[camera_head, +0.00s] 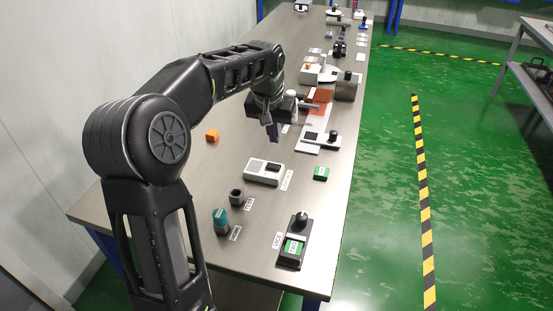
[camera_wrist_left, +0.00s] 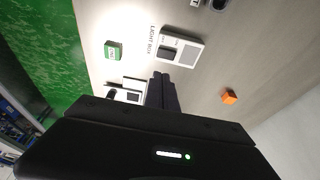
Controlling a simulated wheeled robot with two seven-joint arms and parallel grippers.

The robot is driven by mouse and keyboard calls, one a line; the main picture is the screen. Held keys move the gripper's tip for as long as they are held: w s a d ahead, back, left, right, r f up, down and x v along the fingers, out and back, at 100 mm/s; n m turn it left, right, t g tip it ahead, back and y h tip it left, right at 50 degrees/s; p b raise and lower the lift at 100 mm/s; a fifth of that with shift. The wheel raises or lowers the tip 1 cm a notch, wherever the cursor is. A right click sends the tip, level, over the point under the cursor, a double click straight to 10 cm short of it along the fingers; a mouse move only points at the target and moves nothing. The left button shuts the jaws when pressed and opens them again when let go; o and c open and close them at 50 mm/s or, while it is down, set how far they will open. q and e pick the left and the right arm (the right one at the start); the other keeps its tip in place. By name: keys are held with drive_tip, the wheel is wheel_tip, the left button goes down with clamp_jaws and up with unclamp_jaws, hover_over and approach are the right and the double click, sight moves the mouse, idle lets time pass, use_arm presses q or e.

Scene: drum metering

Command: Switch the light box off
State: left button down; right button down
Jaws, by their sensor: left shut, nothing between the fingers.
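The light box (camera_head: 265,172) is a white box with a dark switch on top, near the left-middle of the table. It also shows in the left wrist view (camera_wrist_left: 190,54), beside its LIGHT BOX label, with the dark switch (camera_wrist_left: 168,52) and a grey panel. I cannot tell whether the panel is lit. My left gripper (camera_head: 273,134) is shut and empty, above the table and beyond the light box, apart from it. Its closed fingers also show in the left wrist view (camera_wrist_left: 161,84). My right gripper is in no view.
A green block (camera_head: 321,173) lies right of the light box, and an orange cube (camera_head: 212,135) to its left. A dark cup (camera_head: 236,197), a teal-topped cylinder (camera_head: 221,221) and a black device (camera_head: 295,242) stand nearer. A white-based device (camera_head: 318,141) stands beyond.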

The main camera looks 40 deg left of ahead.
sight(278, 166)
use_arm(q)
drive_tip(key=x, duration=0.3)
drive_tip(key=p+x, duration=0.1)
drive_tip(key=x, duration=0.6)
drive_tip(key=shift+s+d+f, duration=0.1)
drive_tip(key=shift+s+f, duration=0.05)
drive_tip(key=shift+s, duration=0.25)
drive_tip(key=shift+f, duration=0.35)
drive_tip(key=shift+d+f, duration=0.1)
drive_tip(key=shift+f, duration=0.15)
drive_tip(key=shift+r, duration=0.1)
drive_tip(key=shift+s, duration=0.1)
drive_tip(key=shift+s+a+r, duration=0.15)
drive_tip(key=shift+a, duration=0.6)
